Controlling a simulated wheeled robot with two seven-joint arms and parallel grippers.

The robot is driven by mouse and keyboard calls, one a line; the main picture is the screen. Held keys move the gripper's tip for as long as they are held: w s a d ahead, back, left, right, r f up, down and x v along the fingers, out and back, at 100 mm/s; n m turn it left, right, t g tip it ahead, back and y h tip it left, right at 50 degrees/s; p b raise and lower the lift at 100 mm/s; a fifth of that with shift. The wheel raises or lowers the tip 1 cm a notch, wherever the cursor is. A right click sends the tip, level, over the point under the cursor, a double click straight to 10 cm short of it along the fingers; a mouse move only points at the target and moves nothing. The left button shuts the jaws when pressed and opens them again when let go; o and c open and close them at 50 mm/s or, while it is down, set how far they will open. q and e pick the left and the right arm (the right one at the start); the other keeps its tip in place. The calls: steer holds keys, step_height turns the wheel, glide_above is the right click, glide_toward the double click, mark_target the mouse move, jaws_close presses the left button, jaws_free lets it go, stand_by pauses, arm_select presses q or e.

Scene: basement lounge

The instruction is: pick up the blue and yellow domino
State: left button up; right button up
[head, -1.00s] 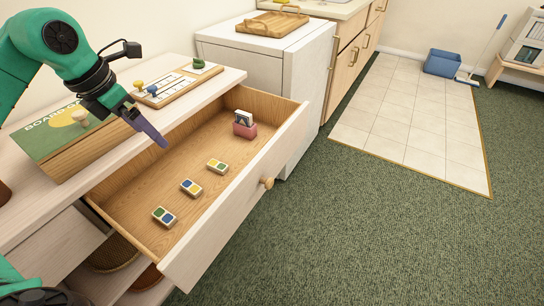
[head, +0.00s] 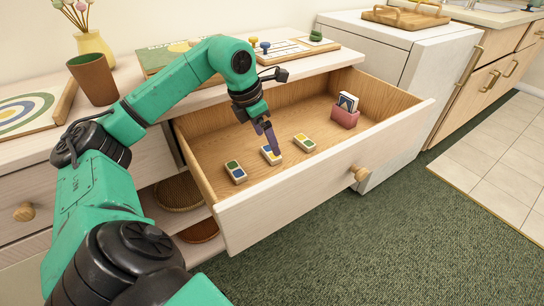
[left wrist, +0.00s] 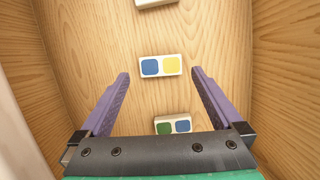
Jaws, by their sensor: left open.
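The blue and yellow domino (head: 271,154) is the middle one of three dominoes lying in the open drawer. In the left wrist view the domino (left wrist: 161,65) lies flat, just beyond the fingertips and centred between them. My left gripper (head: 270,146) is over the drawer, pointing down close to this domino and partly covering it in the head view. In the left wrist view its purple fingers (left wrist: 160,74) are spread wide with nothing between them. My right gripper is not in view.
A green and blue domino (head: 235,172) lies to the left and a green and yellow domino (head: 304,143) to the right. The drawer's front wall (head: 330,185) rises nearby.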

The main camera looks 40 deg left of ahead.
mark_target(271, 152)
arm_select(q)
steer(key=b+x, duration=0.1)
steer(key=x, duration=0.3)
steer(key=shift+s+f, duration=0.1)
steer(key=shift+f, duration=0.25)
steer(key=c, duration=1.1)
steer(key=shift+c, duration=0.3)
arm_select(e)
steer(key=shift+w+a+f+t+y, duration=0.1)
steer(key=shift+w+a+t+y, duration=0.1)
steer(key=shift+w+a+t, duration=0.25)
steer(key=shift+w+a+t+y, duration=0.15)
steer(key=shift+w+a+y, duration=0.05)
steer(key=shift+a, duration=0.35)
arm_select(q)
steer(key=shift+r, duration=0.2)
